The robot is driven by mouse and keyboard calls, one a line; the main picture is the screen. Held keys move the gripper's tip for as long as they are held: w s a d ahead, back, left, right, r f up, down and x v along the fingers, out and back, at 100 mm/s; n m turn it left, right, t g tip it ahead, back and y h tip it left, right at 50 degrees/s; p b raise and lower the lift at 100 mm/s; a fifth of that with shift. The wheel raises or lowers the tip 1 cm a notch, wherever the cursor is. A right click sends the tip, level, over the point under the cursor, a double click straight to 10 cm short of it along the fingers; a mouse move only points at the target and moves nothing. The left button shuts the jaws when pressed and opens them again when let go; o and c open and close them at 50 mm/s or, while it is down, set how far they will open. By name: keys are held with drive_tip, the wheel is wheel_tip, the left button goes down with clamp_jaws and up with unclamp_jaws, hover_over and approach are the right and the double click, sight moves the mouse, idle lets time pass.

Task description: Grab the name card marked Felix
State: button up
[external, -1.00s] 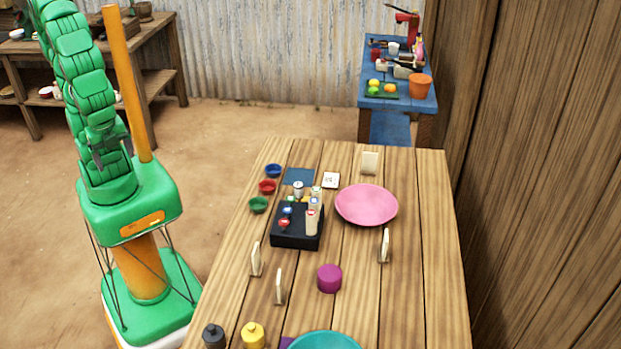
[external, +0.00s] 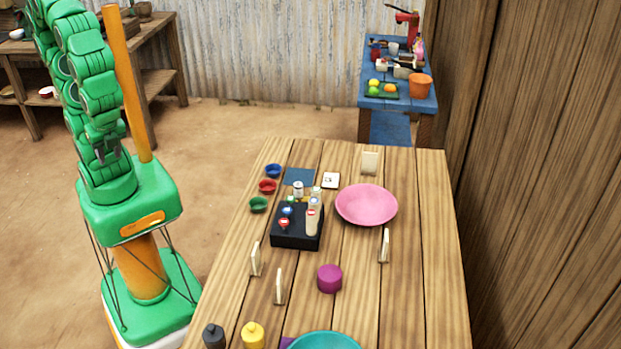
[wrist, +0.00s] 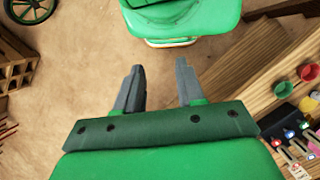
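Several cream name cards stand upright on the wooden table in the external view: one at the back (external: 370,162), one at the right (external: 384,246), one at the front left (external: 256,260) and one nearer the front (external: 280,287). No name on them can be read, so I cannot tell which is marked Felix. My gripper (wrist: 158,86) is open and empty in the wrist view, its two grey fingers apart above the bare floor. In the external view my arm is folded over my base, left of the table and away from the cards.
The table (external: 420,290) also holds a pink plate (external: 366,205), a black box (external: 296,240) with small items, a purple cylinder (external: 329,278), small bowls (external: 267,186), a teal bowl (external: 324,341) and yellow (external: 252,336) and dark bottles. A wooden wall (external: 545,150) stands at the right.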

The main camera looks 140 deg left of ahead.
drive_tip(key=shift+d+r+n+g+h, duration=0.5)
drive_tip(key=shift+r+n+g+h, duration=0.75)
drive_tip(key=shift+r+h, duration=1.15)
drive_tip(key=w+a+f+n+t+h, duration=0.2)
drive_tip(key=w+f+n, duration=0.1)
drive_tip(key=w, duration=0.5)
drive_tip(key=w+a+f+n+t+h, duration=0.2)
drive_tip(key=w+f, duration=0.1)
drive_tip(key=w, duration=0.5)
drive_tip(key=n+t, duration=1.1)
drive_tip(key=n, duration=0.7)
approach(254, 262)
drive_tip(key=shift+w+d+f, duration=0.35)
drive_tip(key=shift+d+f, duration=0.1)
drive_tip(key=shift+d, duration=0.15)
drive_tip(key=shift+t, duration=0.25)
drive_tip(key=shift+x, duration=3.9)
